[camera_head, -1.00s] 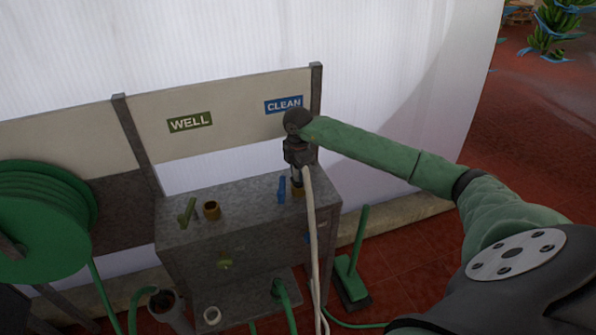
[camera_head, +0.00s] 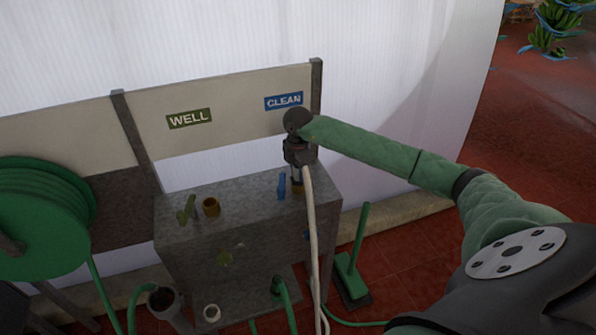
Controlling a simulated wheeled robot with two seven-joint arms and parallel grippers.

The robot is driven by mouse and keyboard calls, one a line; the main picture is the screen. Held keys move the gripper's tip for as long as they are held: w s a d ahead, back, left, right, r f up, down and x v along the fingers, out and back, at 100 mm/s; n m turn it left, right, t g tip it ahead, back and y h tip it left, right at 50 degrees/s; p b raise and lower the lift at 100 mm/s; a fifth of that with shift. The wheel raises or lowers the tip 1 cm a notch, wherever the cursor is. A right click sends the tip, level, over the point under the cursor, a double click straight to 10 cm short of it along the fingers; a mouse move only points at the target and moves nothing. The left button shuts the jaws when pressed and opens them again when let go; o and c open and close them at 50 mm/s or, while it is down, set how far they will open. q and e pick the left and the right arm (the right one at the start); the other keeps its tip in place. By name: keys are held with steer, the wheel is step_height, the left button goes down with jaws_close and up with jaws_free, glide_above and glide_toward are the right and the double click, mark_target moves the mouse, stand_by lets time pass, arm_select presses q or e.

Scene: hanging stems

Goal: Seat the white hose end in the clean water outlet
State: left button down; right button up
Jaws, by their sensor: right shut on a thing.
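The white hose (camera_head: 313,235) runs up from the floor along the front right of the grey metal box to my right gripper (camera_head: 297,172). My right gripper is shut on the white hose end, pointing down above the clean outlet. The clean outlet (camera_head: 298,190) is a brass fitting on the box top, under the blue CLEAN label (camera_head: 284,101) and beside a blue lever (camera_head: 282,186). The hose end is at the outlet's mouth; the gripper partly hides it, so I cannot tell how deep it sits. My left gripper is not in view.
The well outlet (camera_head: 211,207) is an open brass fitting with a green lever (camera_head: 186,209), under the WELL label (camera_head: 189,119). A green hose reel (camera_head: 45,215) stands at left. A green-handled brush (camera_head: 352,270) stands on the red floor right of the box.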

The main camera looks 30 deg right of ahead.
steer(key=shift+f, duration=0.2)
steer(key=o, duration=1.1)
steer(key=shift+c, duration=0.2)
steer(key=shift+r, duration=0.1)
steer(key=shift+r+b, duration=0.3)
steer(key=shift+b, duration=0.05)
step_height(320, 180, up, 6)
steer(key=shift+f+b, duration=0.1)
steer(key=shift+b, duration=1.15)
steer(key=shift+r, duration=0.65)
